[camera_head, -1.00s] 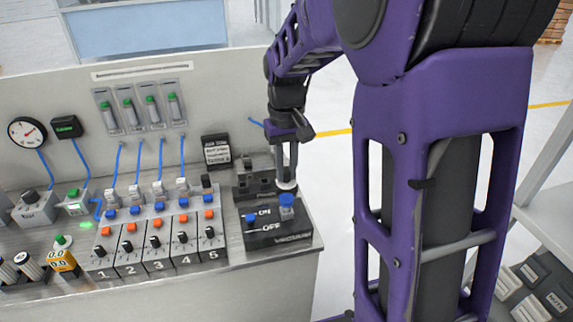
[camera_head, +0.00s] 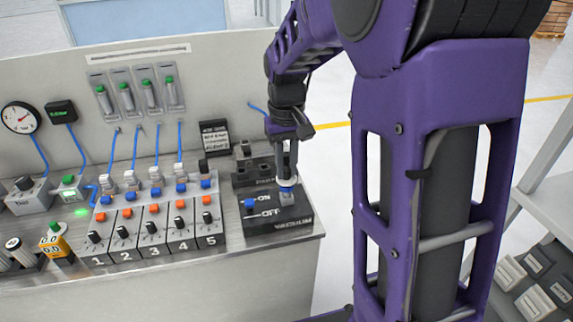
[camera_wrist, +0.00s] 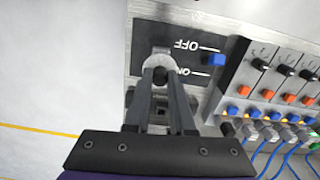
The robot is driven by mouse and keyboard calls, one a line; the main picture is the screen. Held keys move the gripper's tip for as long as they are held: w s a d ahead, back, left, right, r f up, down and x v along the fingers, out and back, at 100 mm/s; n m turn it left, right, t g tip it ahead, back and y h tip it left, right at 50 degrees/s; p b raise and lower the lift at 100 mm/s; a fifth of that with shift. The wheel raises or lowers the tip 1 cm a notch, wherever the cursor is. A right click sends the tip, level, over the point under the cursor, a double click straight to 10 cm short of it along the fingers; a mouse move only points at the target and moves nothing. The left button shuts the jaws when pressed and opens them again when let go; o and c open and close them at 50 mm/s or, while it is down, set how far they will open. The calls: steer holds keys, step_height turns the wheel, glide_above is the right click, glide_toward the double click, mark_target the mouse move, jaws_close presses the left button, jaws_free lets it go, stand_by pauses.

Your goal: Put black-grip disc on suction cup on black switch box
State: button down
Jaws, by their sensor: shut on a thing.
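My gripper (camera_head: 287,172) points down and is shut on the black-grip disc (camera_head: 287,183), a pale round disc held level. In the wrist view the pale disc (camera_wrist: 159,61) shows at the fingertips, its dark grip between the fingers (camera_wrist: 160,80). The black switch box (camera_head: 270,213), marked ON and OFF, lies on the bench's right end; it also shows in the wrist view (camera_wrist: 185,30). The blue suction cup (camera_head: 287,192) stands on its right part, directly below the disc. Its top is covered by the disc. I cannot tell whether they touch.
A blue knob (camera_head: 249,203) sits on the box, left of the suction cup. A dark block with sockets (camera_head: 250,177) stands behind the box. A row of numbered switch modules (camera_head: 152,225) is to the left. The bench's right edge is close.

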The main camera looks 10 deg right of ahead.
steer(key=shift+f, duration=0.5)
steer(key=c, duration=0.7)
jaws_free()
steer(key=shift+r, duration=0.1)
